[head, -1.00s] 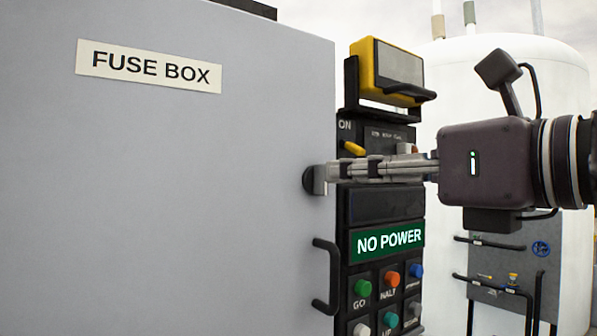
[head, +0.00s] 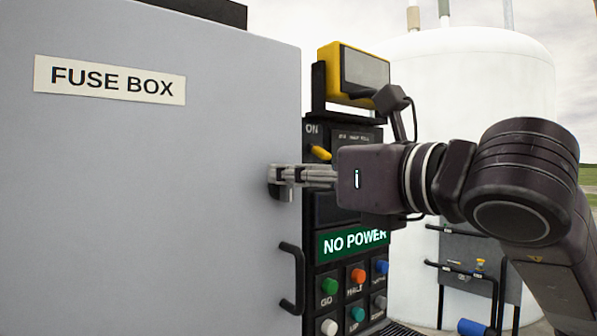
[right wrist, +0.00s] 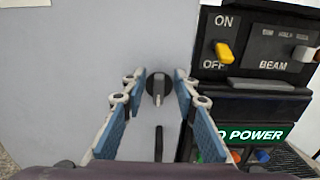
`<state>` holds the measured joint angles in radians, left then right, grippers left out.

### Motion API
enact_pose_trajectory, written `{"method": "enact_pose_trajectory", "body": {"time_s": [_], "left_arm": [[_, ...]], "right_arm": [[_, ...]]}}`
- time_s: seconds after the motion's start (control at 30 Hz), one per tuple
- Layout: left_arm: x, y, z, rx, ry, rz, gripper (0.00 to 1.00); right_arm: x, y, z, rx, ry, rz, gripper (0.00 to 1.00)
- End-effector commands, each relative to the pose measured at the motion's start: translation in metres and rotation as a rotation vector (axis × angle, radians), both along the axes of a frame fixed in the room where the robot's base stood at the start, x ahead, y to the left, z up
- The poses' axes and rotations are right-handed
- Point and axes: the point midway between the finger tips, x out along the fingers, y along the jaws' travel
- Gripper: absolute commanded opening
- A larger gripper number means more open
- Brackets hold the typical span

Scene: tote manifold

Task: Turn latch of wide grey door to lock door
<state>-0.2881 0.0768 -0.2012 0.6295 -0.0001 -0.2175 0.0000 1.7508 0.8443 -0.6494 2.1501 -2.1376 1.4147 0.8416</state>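The wide grey door (head: 150,210) labelled "FUSE BOX" fills the left of the head view and looks closed or nearly so. Its dark latch (head: 284,192) sits near the right edge. In the right wrist view the latch (right wrist: 158,88) is a round base with a short handle pointing down. My right gripper (head: 279,175) is at the latch. In the right wrist view its blue-padded fingers (right wrist: 158,84) are spread on either side of the latch, with gaps visible. The left gripper is not in view.
A black D-shaped door handle (head: 295,278) is below the latch. Right of the door stands a control panel with a yellow switch (head: 320,153), a "NO POWER" sign (head: 353,243) and several coloured buttons. A white tank (head: 470,110) stands behind.

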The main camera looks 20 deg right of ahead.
Motion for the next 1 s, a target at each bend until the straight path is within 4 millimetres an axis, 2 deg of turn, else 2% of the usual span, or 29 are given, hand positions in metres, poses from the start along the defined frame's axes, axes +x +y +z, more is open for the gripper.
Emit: {"method": "enact_pose_trajectory", "body": {"time_s": [0.03, 0.23, 0.67, 1.0], "left_arm": [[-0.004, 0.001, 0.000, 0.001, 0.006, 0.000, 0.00], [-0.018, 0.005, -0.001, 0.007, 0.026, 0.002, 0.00], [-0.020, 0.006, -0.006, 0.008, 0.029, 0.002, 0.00], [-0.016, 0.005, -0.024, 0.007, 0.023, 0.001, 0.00]], "right_arm": [[0.000, 0.000, 0.000, 0.000, 0.000, 0.000, 0.21], [0.000, 0.000, 0.000, 0.000, 0.000, 0.000, 0.00], [-0.001, 0.001, 0.000, -0.043, -0.018, 0.001, 0.00], [-0.003, 0.006, -0.002, -0.261, -0.100, 0.001, 0.00]]}}
